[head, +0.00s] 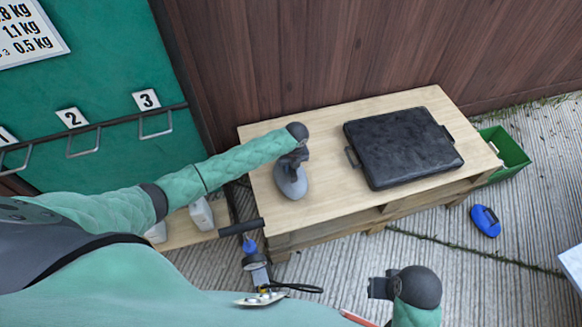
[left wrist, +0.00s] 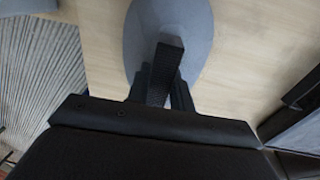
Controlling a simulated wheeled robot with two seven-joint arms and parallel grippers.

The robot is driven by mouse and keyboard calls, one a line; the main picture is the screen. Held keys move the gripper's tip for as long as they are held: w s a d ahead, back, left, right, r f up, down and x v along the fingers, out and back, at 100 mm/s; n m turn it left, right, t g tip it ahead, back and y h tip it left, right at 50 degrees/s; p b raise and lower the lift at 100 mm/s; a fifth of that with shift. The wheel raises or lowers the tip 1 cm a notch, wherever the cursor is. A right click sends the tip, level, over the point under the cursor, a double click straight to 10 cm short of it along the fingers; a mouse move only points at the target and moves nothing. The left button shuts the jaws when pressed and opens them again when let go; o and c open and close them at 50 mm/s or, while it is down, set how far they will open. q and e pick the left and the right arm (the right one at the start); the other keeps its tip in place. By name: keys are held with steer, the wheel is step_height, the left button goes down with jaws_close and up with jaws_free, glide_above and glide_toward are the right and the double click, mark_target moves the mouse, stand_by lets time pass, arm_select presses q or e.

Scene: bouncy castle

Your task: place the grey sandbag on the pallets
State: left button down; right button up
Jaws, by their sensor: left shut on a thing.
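The grey sandbag (head: 291,182) is at the left part of the wooden top of the pallets (head: 317,125). My left gripper (head: 293,160) is above it, shut on its upper part. In the left wrist view the grey sandbag (left wrist: 168,30) lies between and beyond the dark fingers (left wrist: 163,85), with pale wood around it. I cannot tell whether its underside touches the wood. My right gripper (head: 380,287) is at the lower right, away from the pallets; its fingers are too unclear to tell if they are open.
A black case-like slab (head: 402,147) with side handles lies on the pallets, right of the sandbag. A green crate (head: 504,152) and a blue sandbag-like object (head: 485,221) are on the ground to the right. A green board (head: 100,95) with numbered hooks stands left.

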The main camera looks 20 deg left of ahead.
steer(key=shift+w, duration=0.1)
arm_select(q)
steer(key=c, duration=1.2)
jaws_free()
steer(key=shift+c, duration=0.2)
steer(key=shift+r, duration=0.2)
step_height(320, 180, up, 12)
steer(key=b, duration=0.1)
steer(key=shift+w+d+f, duration=0.15)
steer(key=shift+w+d, duration=0.1)
steer(key=shift+d, duration=0.2)
arm_select(e)
steer(key=shift+w+a+f+t, duration=0.15)
steer(key=shift+w+a+f, duration=0.05)
steer(key=shift+a+f, duration=0.25)
steer(key=shift+w+a+f+t, duration=0.15)
steer(key=shift+a+f, duration=0.25)
steer(key=shift+a, duration=0.05)
steer(key=shift+d, duration=0.1)
